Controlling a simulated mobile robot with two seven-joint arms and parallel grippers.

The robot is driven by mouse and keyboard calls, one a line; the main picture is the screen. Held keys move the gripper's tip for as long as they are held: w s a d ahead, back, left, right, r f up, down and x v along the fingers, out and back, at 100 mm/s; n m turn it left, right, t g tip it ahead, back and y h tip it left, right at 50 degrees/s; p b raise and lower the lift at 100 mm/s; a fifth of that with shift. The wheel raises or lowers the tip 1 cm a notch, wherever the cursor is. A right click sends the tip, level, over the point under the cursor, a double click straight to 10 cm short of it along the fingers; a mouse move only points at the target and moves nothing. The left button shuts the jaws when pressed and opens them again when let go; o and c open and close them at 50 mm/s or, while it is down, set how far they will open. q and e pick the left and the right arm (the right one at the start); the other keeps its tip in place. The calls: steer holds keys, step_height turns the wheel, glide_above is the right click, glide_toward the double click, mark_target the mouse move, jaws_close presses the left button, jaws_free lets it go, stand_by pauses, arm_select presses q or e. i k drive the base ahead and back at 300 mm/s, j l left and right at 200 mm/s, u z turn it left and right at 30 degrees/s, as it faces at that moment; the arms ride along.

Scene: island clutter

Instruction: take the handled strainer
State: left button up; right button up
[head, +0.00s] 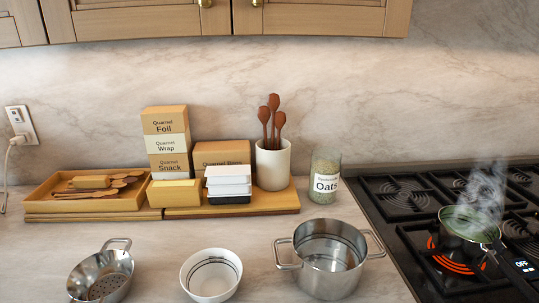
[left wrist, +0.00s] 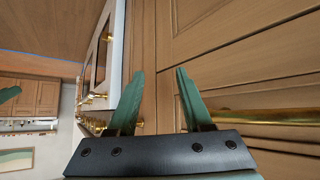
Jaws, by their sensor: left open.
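The handled strainer (head: 101,275) is a metal bowl with holes and a loop handle at its back right. It sits on the counter at the front left in the head view. Neither gripper shows in the head view. My left gripper (left wrist: 160,100) shows in the left wrist view with its two green fingers apart and nothing between them. It faces wooden cabinet fronts, and the strainer is not in that view. My right gripper is not in view.
A white bowl (head: 211,275) and a two-handled steel pot (head: 328,258) stand right of the strainer. Behind are a wooden tray (head: 60,203), boxes (head: 167,140), a utensil crock (head: 272,165) and an oats jar (head: 325,176). A steaming pot (head: 465,228) sits on a glowing burner at right.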

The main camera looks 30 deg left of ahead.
mark_target(106, 276)
steer(key=u, duration=2.25)
steer(key=i+j+z, duration=0.15)
steer(key=j+z, duration=0.3)
steer(key=j, duration=0.25)
steer(key=j+z, duration=0.5)
steer(key=j, duration=0.2)
steer(key=k+j, duration=0.1)
steer(key=i, duration=0.15)
